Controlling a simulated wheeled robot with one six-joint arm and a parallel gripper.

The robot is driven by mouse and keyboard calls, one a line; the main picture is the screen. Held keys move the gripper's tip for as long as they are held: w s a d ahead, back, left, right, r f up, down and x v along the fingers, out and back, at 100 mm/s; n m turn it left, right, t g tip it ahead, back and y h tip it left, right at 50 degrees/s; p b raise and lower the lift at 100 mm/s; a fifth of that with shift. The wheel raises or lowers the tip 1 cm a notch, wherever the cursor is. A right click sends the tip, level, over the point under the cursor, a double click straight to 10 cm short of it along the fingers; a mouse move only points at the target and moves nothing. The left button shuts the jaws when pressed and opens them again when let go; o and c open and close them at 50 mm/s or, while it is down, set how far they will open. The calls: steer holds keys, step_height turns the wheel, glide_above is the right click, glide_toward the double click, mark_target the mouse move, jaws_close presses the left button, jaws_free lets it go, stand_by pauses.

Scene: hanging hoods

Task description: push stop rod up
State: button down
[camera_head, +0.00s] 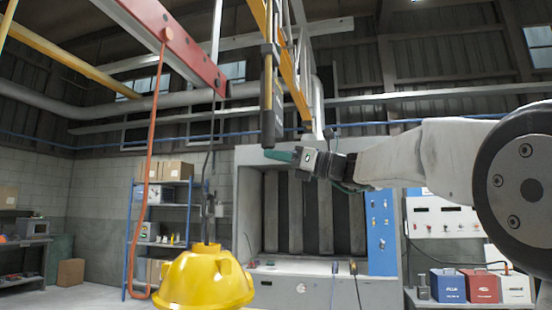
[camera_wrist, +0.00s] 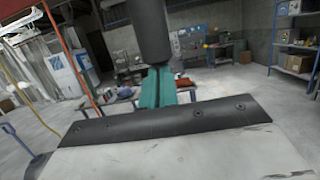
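The stop rod (camera_head: 268,105) hangs upright near the middle of the head view, with a thick dark grey lower end. That dark end also fills the top middle of the wrist view (camera_wrist: 150,28). My gripper (camera_head: 279,155) reaches in from the right, its teal fingers just under the rod's lower end. In the wrist view the two fingers (camera_wrist: 157,86) lie together with a thin seam between them and nothing held. Their tips lie at the rod's bottom end; I cannot tell whether they touch it.
A yellow hood (camera_head: 205,278) hangs at the lower left of the rod. An orange hose (camera_head: 147,180) loops down from a red beam (camera_head: 170,40). A yellow beam (camera_head: 285,60) runs beside the rod. A grey cabinet (camera_head: 250,200) and blue shelf (camera_head: 160,207) stand behind.

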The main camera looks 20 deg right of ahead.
steer(key=s+d+f, duration=0.5)
steer(key=d+f, duration=0.1)
steer(key=d, duration=0.1)
steer(key=shift+s+d+f, duration=0.2)
steer(key=shift+s+d, duration=0.15)
steer(key=shift+d, duration=0.05)
steer(key=s+a+f+n+g+h, duration=0.2)
steer(key=f+n, duration=0.1)
steer(key=f, duration=0.5)
steer(key=s+a+f+n+g+h, duration=0.2)
steer(key=s+f+n+h, duration=0.15)
steer(key=f, duration=0.35)
steer(key=s+a+f+n+g+h, duration=0.2)
steer(key=f+n, duration=0.2)
steer(key=f, duration=0.4)
steer(key=s+f+n+g+h, duration=0.2)
steer(key=s+f+n+h, duration=0.2)
steer(key=s+f+n, duration=0.3)
steer(key=s+f+n+g+h, duration=0.2)
steer(key=s+f+n+h, duration=0.3)
steer(key=s+f, duration=0.6)
steer(key=s+n, duration=0.2)
steer(key=s, duration=0.3)
steer(key=shift+a+n+g, duration=0.25)
steer(key=shift+n+g, duration=0.1)
steer(key=shift+g, duration=0.05)
